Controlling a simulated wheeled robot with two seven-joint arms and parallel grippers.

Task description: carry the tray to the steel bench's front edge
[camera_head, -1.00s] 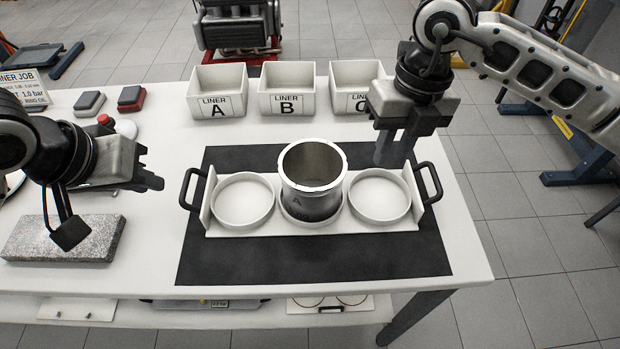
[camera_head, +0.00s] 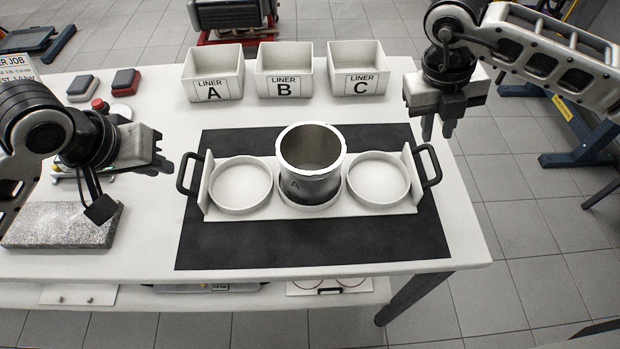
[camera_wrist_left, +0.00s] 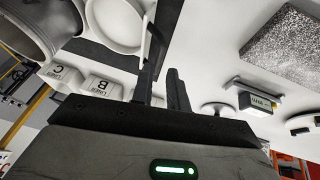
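The white tray (camera_head: 228,212) lies on a black mat on the white-topped table. It has two round dishes, a black handle at each end and a metal liner (camera_head: 310,165) upright in the middle. My left gripper (camera_head: 165,165) is open and empty, just left of the left handle (camera_head: 187,175). In the left wrist view its fingers (camera_wrist_left: 163,85) stand apart below the tray's end (camera_wrist_left: 115,25). No bench is clearly recognizable as steel.
Bins A (camera_head: 214,75), B (camera_head: 284,72) and C (camera_head: 358,70) stand along the back. A grey stone slab (camera_head: 62,228) lies at the left. The black mat (camera_head: 310,250) is bare in front of the tray.

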